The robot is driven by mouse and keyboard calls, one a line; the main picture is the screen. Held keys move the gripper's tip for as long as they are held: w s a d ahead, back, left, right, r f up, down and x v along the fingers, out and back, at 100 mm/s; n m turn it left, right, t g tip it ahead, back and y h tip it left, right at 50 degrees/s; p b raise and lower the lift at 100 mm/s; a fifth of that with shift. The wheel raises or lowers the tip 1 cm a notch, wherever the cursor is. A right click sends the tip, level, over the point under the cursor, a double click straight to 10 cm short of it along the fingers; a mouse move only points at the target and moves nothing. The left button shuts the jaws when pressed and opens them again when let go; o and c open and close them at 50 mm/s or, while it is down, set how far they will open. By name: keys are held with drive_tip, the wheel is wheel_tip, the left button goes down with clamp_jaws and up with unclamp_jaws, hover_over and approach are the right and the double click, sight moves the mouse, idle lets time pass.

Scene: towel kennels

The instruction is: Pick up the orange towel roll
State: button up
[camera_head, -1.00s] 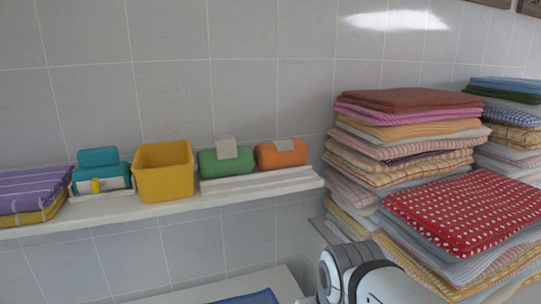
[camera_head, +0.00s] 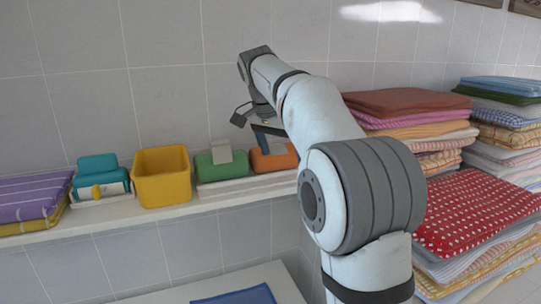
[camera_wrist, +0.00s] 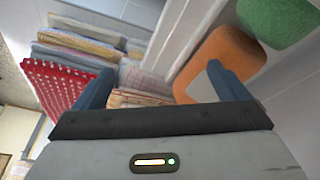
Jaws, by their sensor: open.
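The orange towel roll (camera_head: 275,158) with a pale band lies on the white shelf, right of the green roll (camera_head: 221,163). In the head view my arm partly covers it. My gripper (camera_head: 268,130) is close to it, at its upper side. In the wrist view the orange roll (camera_wrist: 215,60) sits beyond the right finger, and the green roll (camera_wrist: 278,20) shows at the upper right. My gripper (camera_wrist: 155,85) is open and nothing is between its fingers. I cannot tell whether a finger touches the orange roll.
Tall folded towel stacks (camera_head: 480,210) stand at the right. A tiled wall (camera_head: 100,90) rises close behind the shelf.

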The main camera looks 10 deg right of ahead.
sight(273, 145)
drive_tip(key=w+m, duration=0.1)
drive_tip(key=w, duration=0.1)
drive_tip(key=w+a+r+m+p, duration=0.1)
drive_tip(key=w, duration=0.2)
drive_tip(key=w+r+m+h, duration=0.1)
drive_tip(key=w+m, duration=0.1)
drive_tip(key=shift+w+a+g, duration=0.2)
drive_tip(key=shift+a+g, duration=0.1)
drive_tip(key=shift+w+a+m, duration=0.15)
drive_tip(key=shift+w+m, duration=0.35)
drive_tip(key=shift+m, duration=0.1)
drive_tip(key=shift+b+x, duration=0.3)
drive_tip(key=shift+x, duration=1.05)
drive_tip(key=shift+a+x, duration=0.2)
drive_tip(key=shift+x, duration=2.3)
drive_tip(key=shift+a, duration=0.1)
drive_tip(key=shift+c, duration=0.3)
drive_tip(key=c, duration=1.1)
